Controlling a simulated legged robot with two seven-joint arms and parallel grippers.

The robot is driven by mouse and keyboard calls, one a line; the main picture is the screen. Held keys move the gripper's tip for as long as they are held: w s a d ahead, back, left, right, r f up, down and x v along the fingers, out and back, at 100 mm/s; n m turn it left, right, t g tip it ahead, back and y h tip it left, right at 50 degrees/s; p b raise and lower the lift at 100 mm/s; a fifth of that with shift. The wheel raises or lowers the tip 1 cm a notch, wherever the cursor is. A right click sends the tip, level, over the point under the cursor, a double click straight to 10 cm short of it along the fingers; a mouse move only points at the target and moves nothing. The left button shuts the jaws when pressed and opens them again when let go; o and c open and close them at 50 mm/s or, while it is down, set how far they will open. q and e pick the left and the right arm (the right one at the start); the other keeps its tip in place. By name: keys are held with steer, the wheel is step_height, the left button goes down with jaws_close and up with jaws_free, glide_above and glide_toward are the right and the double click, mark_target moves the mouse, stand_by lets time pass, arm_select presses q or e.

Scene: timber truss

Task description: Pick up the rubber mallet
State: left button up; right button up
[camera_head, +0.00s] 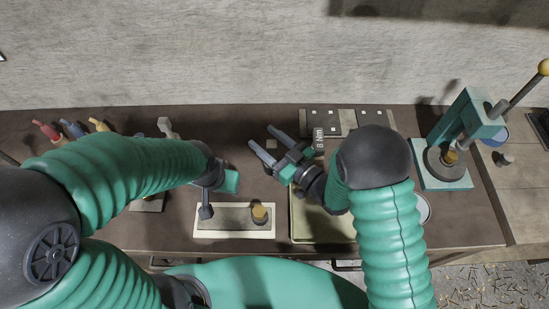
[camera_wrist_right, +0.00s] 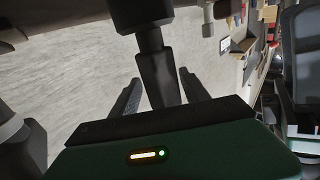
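I cannot identify the rubber mallet with certainty. A pale grey, hammer-like shape (camera_head: 166,128) shows at the back left, partly hidden behind my left arm. My left gripper (camera_head: 228,181) is over the cream tray (camera_head: 235,234), seen nearly end-on, so its fingers are unclear. A dark block on a short stem (camera_head: 206,211) is just below it; I cannot tell whether it belongs to the gripper. My right gripper (camera_head: 269,143) is open and empty above the bench middle, fingers pointing up-left. Its fingers also show apart in the right wrist view (camera_wrist_right: 158,94), with a dark stepped shaft between them.
Red, blue and yellow handles (camera_head: 72,129) lie at the back left. A dark plate with pale squares (camera_head: 341,122) is at the back. A teal lever press (camera_head: 466,130) stands right. A yellowish tray (camera_head: 322,227) lies beside the cream one. The back middle is fairly clear.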

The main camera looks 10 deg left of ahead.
steer(key=shift+a, duration=0.55)
steer(key=c, duration=0.9)
jaws_close()
steer(key=shift+d, duration=0.15)
